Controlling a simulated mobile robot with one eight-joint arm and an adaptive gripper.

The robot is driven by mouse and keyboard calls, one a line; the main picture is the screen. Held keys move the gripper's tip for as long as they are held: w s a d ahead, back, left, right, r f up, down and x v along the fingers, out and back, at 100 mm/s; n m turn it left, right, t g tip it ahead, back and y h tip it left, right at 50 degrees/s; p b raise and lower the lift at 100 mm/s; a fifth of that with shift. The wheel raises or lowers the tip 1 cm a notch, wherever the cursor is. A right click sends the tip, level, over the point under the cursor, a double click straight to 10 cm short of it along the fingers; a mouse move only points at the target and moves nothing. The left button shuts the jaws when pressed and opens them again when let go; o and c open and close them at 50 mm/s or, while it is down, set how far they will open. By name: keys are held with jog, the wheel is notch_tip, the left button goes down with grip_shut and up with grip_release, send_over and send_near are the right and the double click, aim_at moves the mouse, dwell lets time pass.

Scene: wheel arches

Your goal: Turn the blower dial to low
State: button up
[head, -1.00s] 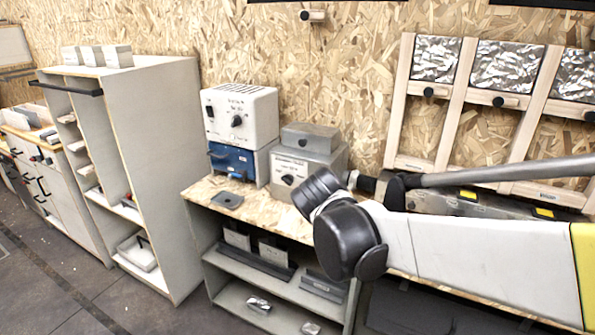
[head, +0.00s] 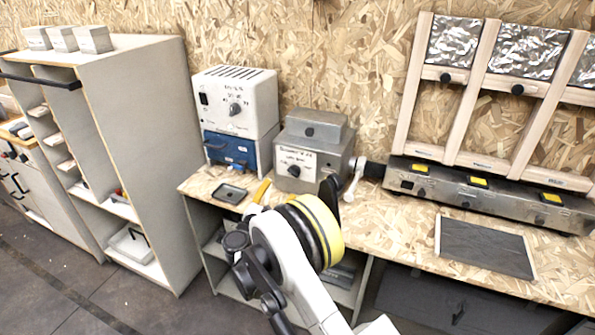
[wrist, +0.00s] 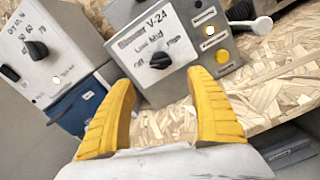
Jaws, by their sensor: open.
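The blower is a grey metal box (head: 316,153) on the workbench; it also shows in the wrist view, its front panel (wrist: 172,77) labelled "Blower V-24". Its dark dial (wrist: 160,61) sits among the marks Off, Low, Mid and High. The dial appears to point left toward Off, but its exact pointer is hard to tell. My gripper (wrist: 160,82) is open and empty, its two yellow fingers on either side of the panel's lower part in the picture, with the dial between and beyond the tips. In the head view only a little yellow of the gripper shows.
A white box with a dial (head: 235,100) stands on a blue unit (head: 233,151) left of the blower. A small dark tray (head: 229,193) lies before them. A metal rail with yellow squares (head: 480,188) and a dark panel (head: 485,247) are at the right.

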aim_at(292, 174)
jog(key=b+x, duration=0.2)
jog(key=x, duration=0.7)
jog(key=shift+d+f, duration=0.1)
jog(key=shift+f, duration=0.05)
jog(key=shift+w+d+b, duration=0.2)
jog(key=shift+w+b, duration=0.15)
jog(key=shift+w, duration=0.25)
jog(key=c, duration=1.2)
